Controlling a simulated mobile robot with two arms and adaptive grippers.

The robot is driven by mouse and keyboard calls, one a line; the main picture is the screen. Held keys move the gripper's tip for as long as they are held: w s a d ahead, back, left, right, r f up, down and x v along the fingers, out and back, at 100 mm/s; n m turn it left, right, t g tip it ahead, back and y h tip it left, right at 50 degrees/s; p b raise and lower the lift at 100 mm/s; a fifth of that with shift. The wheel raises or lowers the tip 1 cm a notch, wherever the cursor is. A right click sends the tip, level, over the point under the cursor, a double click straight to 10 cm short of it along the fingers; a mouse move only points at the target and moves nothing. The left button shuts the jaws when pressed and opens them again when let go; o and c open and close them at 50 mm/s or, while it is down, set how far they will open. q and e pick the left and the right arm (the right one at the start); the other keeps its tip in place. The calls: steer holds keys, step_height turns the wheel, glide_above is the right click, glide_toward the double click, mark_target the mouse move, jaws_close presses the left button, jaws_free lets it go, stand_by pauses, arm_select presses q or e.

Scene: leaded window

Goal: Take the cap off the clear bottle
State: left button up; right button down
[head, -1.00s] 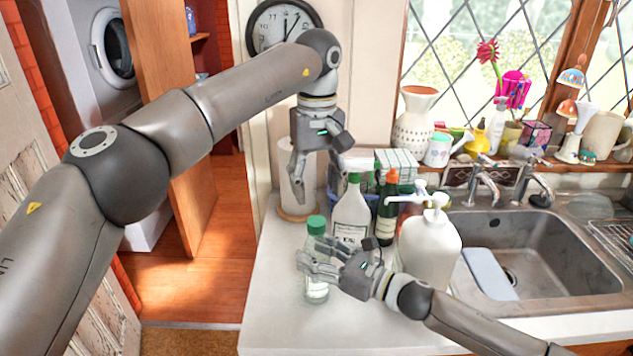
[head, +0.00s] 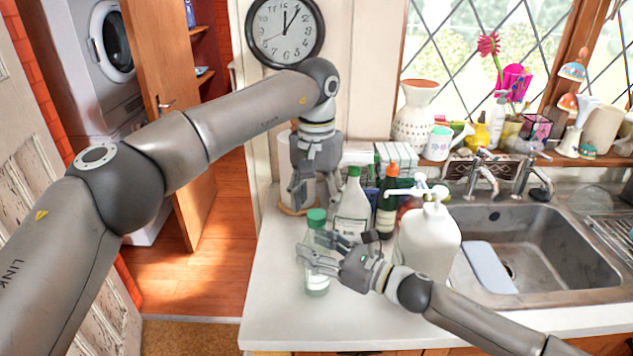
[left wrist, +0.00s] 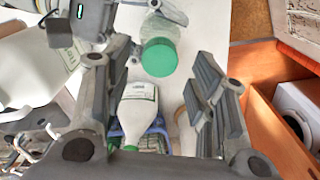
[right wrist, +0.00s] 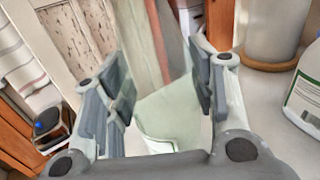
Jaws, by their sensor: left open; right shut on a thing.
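The clear bottle (head: 317,283) stands upright on the counter with its green cap (head: 316,216) on. My right gripper (head: 318,256) is shut around the bottle's body, below the cap; the see-through bottle (right wrist: 168,112) shows between its fingers in the right wrist view. My left gripper (head: 301,198) is open and empty, pointing down, above and a little behind the cap in the head view. In the left wrist view, the green cap (left wrist: 159,57) shows beyond my left gripper's open fingers (left wrist: 163,75), apart from them as far as I can tell.
A white bottle with a green top (head: 352,210), a dark bottle with an orange top (head: 387,205) and a large white pump bottle (head: 428,245) stand close on the right. A paper roll (head: 328,170) stands behind. The counter's front left (head: 275,300) is clear.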

mark_target(316, 218)
arm_select(q)
steer(key=shift+f, duration=1.4)
steer(key=shift+c, duration=0.4)
